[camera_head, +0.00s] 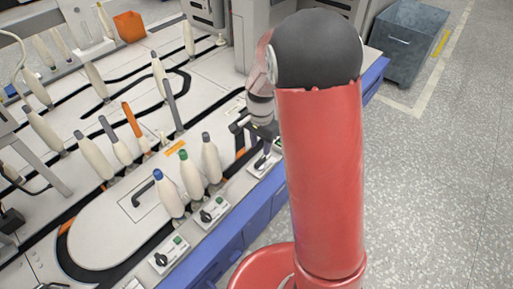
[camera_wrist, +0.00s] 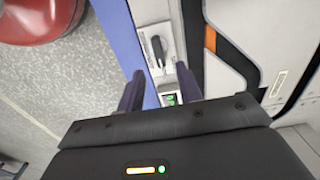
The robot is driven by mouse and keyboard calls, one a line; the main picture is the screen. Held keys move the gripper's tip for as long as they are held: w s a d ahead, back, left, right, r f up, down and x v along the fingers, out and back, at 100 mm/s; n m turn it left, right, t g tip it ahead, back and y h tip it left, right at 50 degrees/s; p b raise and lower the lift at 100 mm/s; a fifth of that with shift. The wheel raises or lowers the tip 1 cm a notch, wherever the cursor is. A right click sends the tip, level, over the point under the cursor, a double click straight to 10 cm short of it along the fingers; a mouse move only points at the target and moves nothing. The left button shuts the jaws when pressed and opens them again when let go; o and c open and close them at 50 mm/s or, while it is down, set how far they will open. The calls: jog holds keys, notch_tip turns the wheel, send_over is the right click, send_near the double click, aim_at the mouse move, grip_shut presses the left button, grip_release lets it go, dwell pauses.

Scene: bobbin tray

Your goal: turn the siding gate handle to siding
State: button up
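A small dark lever handle (camera_head: 261,161) stands on a pale plate (camera_head: 272,166) at the table's front edge, just below my gripper (camera_head: 250,125). I take it for the siding gate handle; no label is readable. In the wrist view the black handle (camera_wrist: 158,50) lies lengthwise along its white plate (camera_wrist: 143,22), beyond my fingertips. My gripper (camera_wrist: 160,84) is open there, with one dark finger on each side and nothing between them touching. A small box with a green display (camera_wrist: 170,98) shows between the fingers, nearer the palm.
Several bobbins stand on the table, including blue-topped (camera_head: 169,195), green-topped (camera_head: 190,174) and grey-topped (camera_head: 211,158) ones near my arm. Switch boxes (camera_head: 211,213) (camera_head: 168,256) line the front edge. A grey bin (camera_head: 408,45) stands on the floor at the back right.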

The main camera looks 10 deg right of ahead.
aim_at(260, 160)
notch_tip(260, 160, down, 7)
jog(key=shift+s+b, duration=0.15)
jog(key=shift+b, duration=0.4)
grip_shut()
